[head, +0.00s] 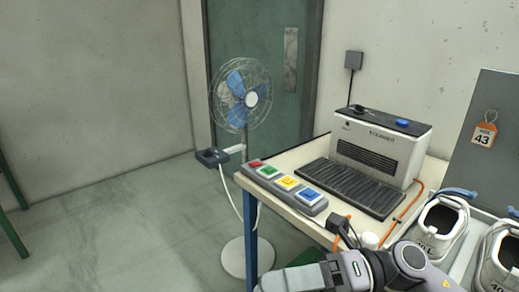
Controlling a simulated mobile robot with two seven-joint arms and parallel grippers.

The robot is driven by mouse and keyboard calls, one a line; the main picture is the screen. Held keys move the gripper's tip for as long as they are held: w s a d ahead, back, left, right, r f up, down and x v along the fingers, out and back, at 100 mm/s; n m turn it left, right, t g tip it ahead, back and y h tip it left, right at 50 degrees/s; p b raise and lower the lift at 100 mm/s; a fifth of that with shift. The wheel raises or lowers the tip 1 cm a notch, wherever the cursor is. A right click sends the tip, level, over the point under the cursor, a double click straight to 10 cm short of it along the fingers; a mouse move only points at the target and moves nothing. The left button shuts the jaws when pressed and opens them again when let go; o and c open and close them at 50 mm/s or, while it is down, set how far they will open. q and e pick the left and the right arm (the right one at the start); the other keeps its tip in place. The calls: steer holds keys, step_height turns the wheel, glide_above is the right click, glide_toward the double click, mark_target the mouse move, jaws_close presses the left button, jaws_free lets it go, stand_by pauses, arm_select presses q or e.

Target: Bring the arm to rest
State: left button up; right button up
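One of my arms shows at the bottom right, a grey and white link with a dark joint and a purple-grey joint. It comes in from the lower right, so I take it as my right arm. It lies in front of the near edge of the table (302,214). No fingertips can be made out clearly, and whether that gripper holds anything cannot be seen. My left gripper is out of view.
A button box (285,185) and a white-and-black machine (380,145) stand on the table. A fan (240,95) stands left of the table.

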steer(key=w+d+f+m+t+h+p, duration=0.1)
steer(key=w+d+f+m+t+h, duration=0.25)
steer(key=m+t, duration=0.9)
steer(key=w+d+f+m+t+h, duration=0.4)
steer(key=m+t, duration=0.5)
steer(key=m, duration=0.7)
steer(key=s+d+f+m+g+h, duration=0.3)
steer(key=s+d+f+m+h, duration=0.1)
steer(key=f, duration=0.7)
steer(key=s+d+f+m+g+h+p, duration=0.1)
steer(key=s+d+f+m+g+h, duration=0.3)
steer(key=f, duration=0.8)
steer(key=s+d+m, duration=0.2)
steer(key=s+m, duration=0.2)
steer(key=shift+s+d, duration=0.15)
steer(key=shift+s, duration=0.25)
steer(key=shift+h, duration=0.25)
